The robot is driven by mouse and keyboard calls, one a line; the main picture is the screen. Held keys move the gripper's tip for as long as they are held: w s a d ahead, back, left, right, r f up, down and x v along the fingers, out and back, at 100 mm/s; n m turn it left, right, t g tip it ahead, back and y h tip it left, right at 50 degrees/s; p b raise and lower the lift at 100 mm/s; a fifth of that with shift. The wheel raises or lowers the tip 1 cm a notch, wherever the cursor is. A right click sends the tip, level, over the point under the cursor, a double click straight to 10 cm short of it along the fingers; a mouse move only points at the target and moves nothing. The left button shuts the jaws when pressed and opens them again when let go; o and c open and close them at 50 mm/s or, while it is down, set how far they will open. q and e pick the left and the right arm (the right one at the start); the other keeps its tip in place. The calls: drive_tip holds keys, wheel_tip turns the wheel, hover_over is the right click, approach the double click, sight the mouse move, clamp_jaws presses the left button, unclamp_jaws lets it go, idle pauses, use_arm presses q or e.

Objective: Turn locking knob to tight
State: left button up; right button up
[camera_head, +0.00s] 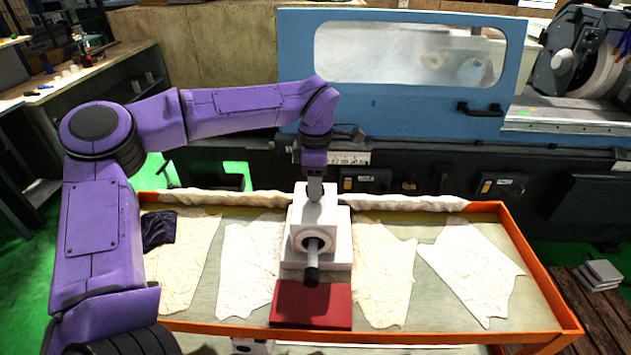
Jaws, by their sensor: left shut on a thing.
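A white block-shaped fixture (335,238) stands upright on the orange-edged work table, behind a red plate (311,305). A grey shaft with a black end (311,275) sticks out of its front towards me. My left gripper (314,190) points down at the top of the fixture. It is shut at what appears to be the locking knob, which the fingers hide. I cannot tell the knob's turned position. My right gripper is not in view.
The table has an orange rim (529,265) and pale cloths (471,270) on both sides of the fixture. A dark cloth (158,229) lies at the left. The grinder's blue door (400,106) and black front stand close behind the table.

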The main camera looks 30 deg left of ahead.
use_arm(q)
drive_tip(key=shift+f, duration=0.1)
drive_tip(key=o, duration=1.1)
drive_tip(key=shift+r, duration=0.5)
wheel_tip(320, 180, up, 10)
drive_tip(key=shift+f+b, duration=0.15)
drive_tip(key=shift+b, duration=0.95)
drive_tip(key=shift+d, duration=0.1)
